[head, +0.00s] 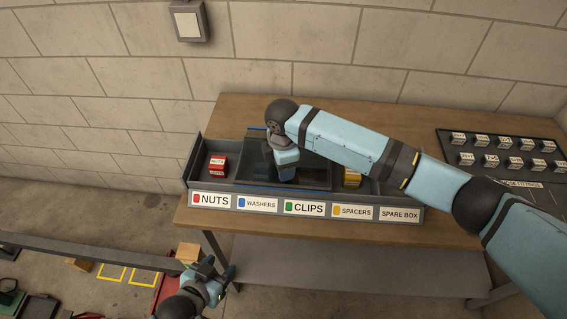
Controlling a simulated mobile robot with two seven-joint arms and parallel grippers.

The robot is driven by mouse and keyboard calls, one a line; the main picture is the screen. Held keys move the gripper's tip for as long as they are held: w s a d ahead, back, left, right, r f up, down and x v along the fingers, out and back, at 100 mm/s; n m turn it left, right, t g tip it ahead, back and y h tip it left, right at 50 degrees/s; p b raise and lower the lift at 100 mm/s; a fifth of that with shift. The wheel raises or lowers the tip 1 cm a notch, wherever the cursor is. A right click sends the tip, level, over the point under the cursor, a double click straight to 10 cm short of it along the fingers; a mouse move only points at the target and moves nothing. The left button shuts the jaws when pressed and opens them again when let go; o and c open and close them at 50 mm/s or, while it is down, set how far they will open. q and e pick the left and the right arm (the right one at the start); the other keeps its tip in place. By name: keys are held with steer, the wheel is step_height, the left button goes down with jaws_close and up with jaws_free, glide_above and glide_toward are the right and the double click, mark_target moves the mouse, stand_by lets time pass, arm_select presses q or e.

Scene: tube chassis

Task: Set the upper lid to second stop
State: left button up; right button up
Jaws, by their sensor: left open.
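A long grey bin tray (195,180) on the wooden bench has labelled compartments: nuts, washers, clips, spacers and spare box. A dark see-through lid with blue edging (318,174) covers the middle, over the washers and clips compartments. I cannot tell upper and lower lid panels apart, or see any stop marks. My right arm reaches in from the right, and its gripper (287,177) points down at the lid; its fingertips are hidden, so contact is unclear. My left gripper (217,284) is open and empty, low at the left, in front of the bench and away from the tray.
A red nuts box (217,165) stands in the open left compartment, and a yellow box (351,177) in the spacers one. A dark board of small labelled fittings (500,150) lies at the right. Bare bench top (235,112) shows behind the tray.

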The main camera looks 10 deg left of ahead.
step_height(320, 180, up, 14)
steer(key=b, duration=0.1)
stand_by(0.6)
steer(key=shift+f, duration=0.1)
